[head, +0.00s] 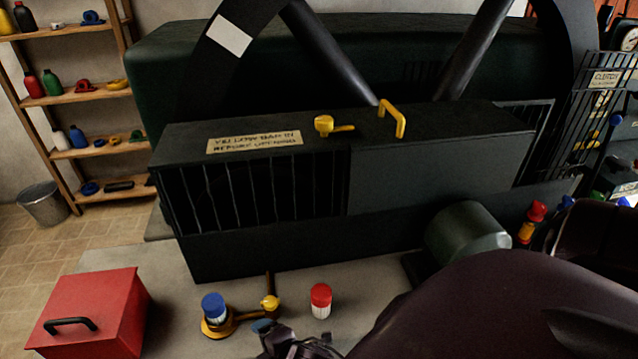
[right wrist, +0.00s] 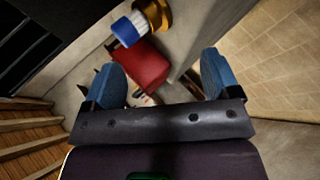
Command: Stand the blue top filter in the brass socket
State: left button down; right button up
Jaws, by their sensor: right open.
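The blue top filter (head: 213,307) has a blue cap and a white ribbed body. It stands upright at the brass socket (head: 216,330), with its lower end inside the brass rim as far as I can see. In the right wrist view the filter (right wrist: 127,29) and the brass socket (right wrist: 156,13) are at the top, beyond the fingertips. My right gripper (head: 265,328) is just right of the socket; in the right wrist view its blue fingers (right wrist: 158,68) are wide apart with nothing held between them. My left gripper is not in view.
A brass lever with a yellow knob (head: 270,302) rises beside the socket. A red-topped filter (head: 320,300) stands to the right. A red toolbox (head: 95,310) is at left. The dark machine housing (head: 440,165) stands behind; the pale floor between is mostly clear.

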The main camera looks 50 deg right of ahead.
jog(key=s+d+m+t, duration=0.1)
jog(key=s+d+m, duration=0.6)
jog(key=m, duration=0.8)
jog(key=shift+s+d+r+h, duration=0.3)
jog(key=shift+s+d+h, duration=0.1)
jog(key=shift+d, duration=0.05)
